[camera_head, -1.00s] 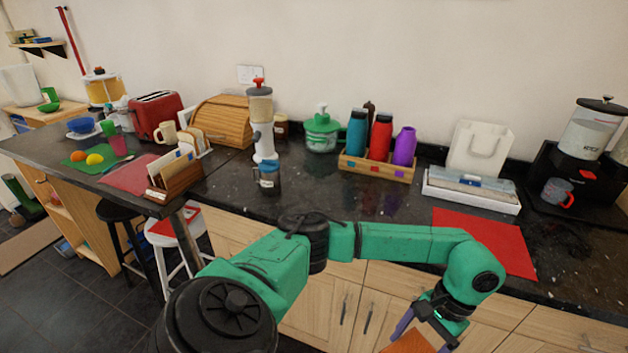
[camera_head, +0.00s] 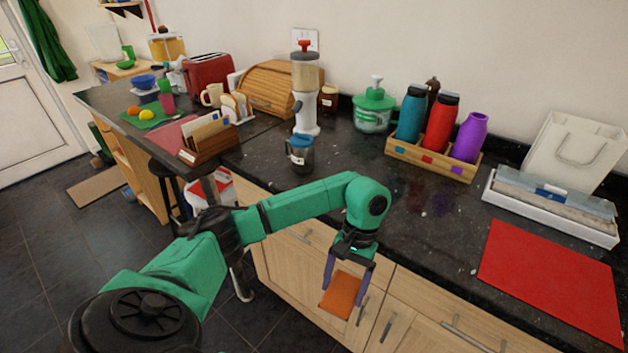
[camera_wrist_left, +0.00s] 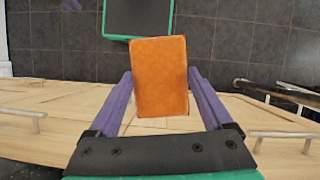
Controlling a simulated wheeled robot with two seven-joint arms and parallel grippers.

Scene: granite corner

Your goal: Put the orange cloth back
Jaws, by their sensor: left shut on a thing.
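The orange cloth (camera_head: 341,294) is a small flat rectangle. It hangs between the purple fingers of my left gripper (camera_head: 347,279), in front of the wooden cabinet doors and below the counter edge. In the left wrist view the cloth (camera_wrist_left: 160,77) sits between the two fingers, and the left gripper (camera_wrist_left: 160,95) is shut on it. My right gripper does not show clearly in either view.
The black granite counter (camera_head: 412,225) carries a red mat (camera_head: 555,280), a white tray (camera_head: 550,212), a bottle crate (camera_head: 432,160), a dispenser (camera_head: 305,85) and a blue-lidded jar (camera_head: 301,152). Cabinet handles (camera_head: 388,325) stick out near the gripper. Dark floor lies at left.

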